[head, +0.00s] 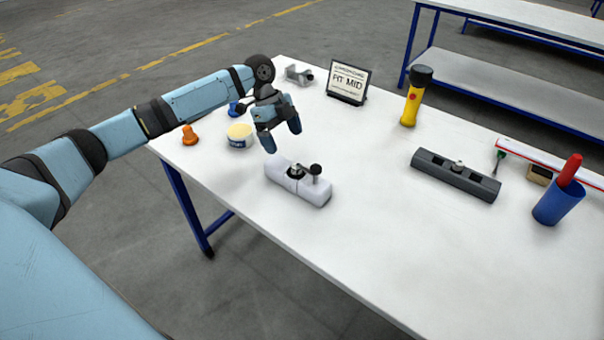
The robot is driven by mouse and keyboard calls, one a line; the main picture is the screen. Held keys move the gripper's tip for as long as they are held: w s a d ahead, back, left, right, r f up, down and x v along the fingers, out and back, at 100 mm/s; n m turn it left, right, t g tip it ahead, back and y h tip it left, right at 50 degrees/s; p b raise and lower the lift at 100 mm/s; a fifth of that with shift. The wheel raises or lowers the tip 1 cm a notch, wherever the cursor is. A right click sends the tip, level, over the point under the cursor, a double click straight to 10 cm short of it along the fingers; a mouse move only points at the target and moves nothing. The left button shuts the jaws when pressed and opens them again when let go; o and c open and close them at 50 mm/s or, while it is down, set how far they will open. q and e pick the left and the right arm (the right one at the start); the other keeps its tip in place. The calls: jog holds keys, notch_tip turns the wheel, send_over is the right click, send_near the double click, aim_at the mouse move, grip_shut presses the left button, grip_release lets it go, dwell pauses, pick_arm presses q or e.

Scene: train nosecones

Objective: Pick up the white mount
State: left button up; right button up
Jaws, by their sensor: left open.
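The white mount (314,192) is a pale block with a dark knob and a metal fitting on top. It lies on the white table (345,240), left of the table's middle. My left gripper (283,145) is above and slightly behind the mount, pointing down. Its two blue fingers are apart with nothing between them. It does not appear to touch the mount. My right gripper is not in view.
Close to my left gripper are a cream-topped tub (240,136), an orange cone-like piece (190,135) and a grey metal part (299,75). A sign (348,82), yellow flashlight (412,100), dark grey block (455,175) and blue cup (557,204) stand farther right. The front table area is clear.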

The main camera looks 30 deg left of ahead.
aim_at(293, 164)
pick_arm(q)
jog(key=x, duration=0.6)
jog(key=shift+s, duration=0.25)
jog(key=shift+w+x, duration=0.15)
jog(key=shift+x, duration=1.25)
jog(key=shift+w+x, duration=0.15)
jog(key=shift+x, duration=1.25)
jog(key=shift+a, duration=0.15)
jog(key=c, duration=1.1)
